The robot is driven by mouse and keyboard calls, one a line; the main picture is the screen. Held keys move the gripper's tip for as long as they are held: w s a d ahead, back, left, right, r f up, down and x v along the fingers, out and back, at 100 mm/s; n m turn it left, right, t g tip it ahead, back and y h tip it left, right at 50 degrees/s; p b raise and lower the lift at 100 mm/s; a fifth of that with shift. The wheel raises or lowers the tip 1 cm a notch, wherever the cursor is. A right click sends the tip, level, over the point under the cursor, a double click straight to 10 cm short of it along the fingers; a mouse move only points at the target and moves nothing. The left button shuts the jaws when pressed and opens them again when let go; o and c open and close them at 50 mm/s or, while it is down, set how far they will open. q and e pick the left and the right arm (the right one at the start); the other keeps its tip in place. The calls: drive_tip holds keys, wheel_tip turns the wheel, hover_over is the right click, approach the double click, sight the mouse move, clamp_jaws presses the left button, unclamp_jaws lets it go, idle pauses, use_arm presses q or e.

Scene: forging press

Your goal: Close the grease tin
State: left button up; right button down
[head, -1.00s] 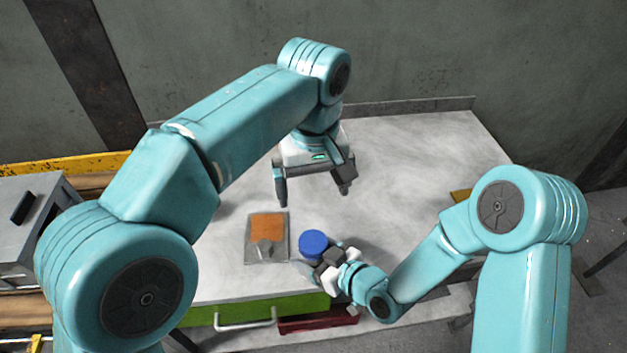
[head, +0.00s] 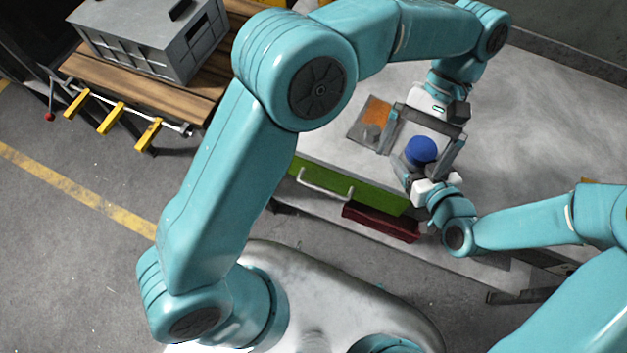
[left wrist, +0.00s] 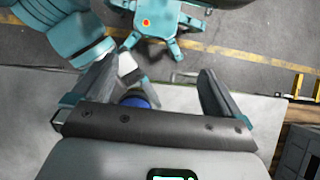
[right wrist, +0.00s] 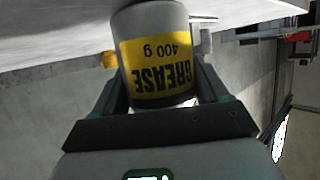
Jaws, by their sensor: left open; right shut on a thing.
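The grease tin (right wrist: 158,60) is a grey can with a yellow label, reading upside down in the right wrist view. A round blue lid (head: 421,150) shows at its top in the head view; I cannot tell how firmly it sits. My right gripper (right wrist: 160,88) is shut on the tin's sides. My left gripper (head: 415,160) is open above the tin, its fingers reaching down on either side of the blue lid in the head view. In the left wrist view the blue lid (left wrist: 134,101) is partly hidden behind the palm edge, nearer the left finger.
A grey plate with an orange patch (head: 377,111) lies on the pale table (head: 540,140) left of the tin. A green drawer (head: 345,185) with a white handle and a dark red box (head: 380,222) are at the front. A grey case (head: 155,40) sits on a wooden bench.

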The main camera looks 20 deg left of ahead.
drive_tip(key=shift+w, duration=0.2)
use_arm(q)
drive_tip(key=s+a+f+n+g+h, duration=0.1)
drive_tip(key=s+a+f+g+h, duration=0.2)
drive_tip(key=s+f, duration=0.35)
drive_tip(key=s+a+f+g+h, duration=0.1)
drive_tip(key=s+f+g+h, duration=0.2)
drive_tip(key=s+f+g, duration=0.35)
use_arm(e)
drive_tip(key=shift+s+a, duration=0.1)
drive_tip(key=shift+s+r, duration=0.1)
use_arm(q)
drive_tip(key=a+f+t, duration=0.5)
drive_tip(key=f+t, duration=0.3)
drive_tip(key=w+a+f+t+y, duration=0.1)
drive_tip(key=a+f+t, duration=0.4)
drive_tip(key=f+t, duration=0.3)
drive_tip(key=shift+f+n+y, duration=0.3)
drive_tip(key=shift+f+n, duration=0.1)
drive_tip(key=shift+f, duration=0.05)
drive_tip(key=shift+w+a, duration=0.1)
